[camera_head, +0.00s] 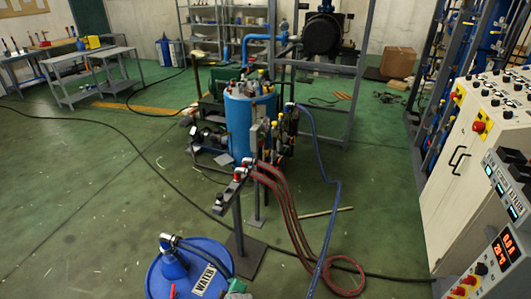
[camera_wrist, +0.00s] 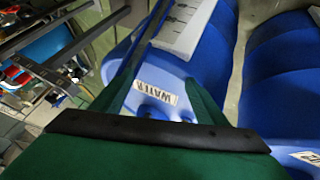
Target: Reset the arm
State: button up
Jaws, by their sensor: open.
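My gripper (camera_wrist: 166,75) shows in the wrist view as a green body with a dark bar across its front edge and two green fingers beyond it. The fingers stand apart with nothing held between them. Beyond them is a blue water barrel (camera_wrist: 203,60) with a white WATER label; I cannot tell how far off it is. In the head view, a blue barrel (camera_head: 157,278) with a WATER label stands at the bottom edge, with small green parts beside it. I cannot tell whether these belong to my gripper.
A second blue barrel (camera_wrist: 285,75) is at the right of the wrist view. In the head view, a blue vessel (camera_head: 239,125) stands mid-floor, with red hoses (camera_head: 287,210) and a blue hose (camera_head: 337,200). A control cabinet (camera_head: 465,165) is at the right. Green floor at left is mostly open.

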jog(key=s+d+r+m+t+h, duration=0.25)
jog(key=s+d+m+t, duration=0.3)
jog(key=s+d, duration=1.05)
jog(key=s+a+r+m+t+h, duration=0.1)
jog(key=s+r+m+t, duration=0.2)
jog(key=s+r+m, duration=0.5)
jog(key=s+r, duration=1.1)
jog(key=s, duration=0.3)
jog(key=shift+a+r+t, duration=0.25)
jog(key=shift+r+t, duration=0.1)
jog(key=shift+r, duration=0.05)
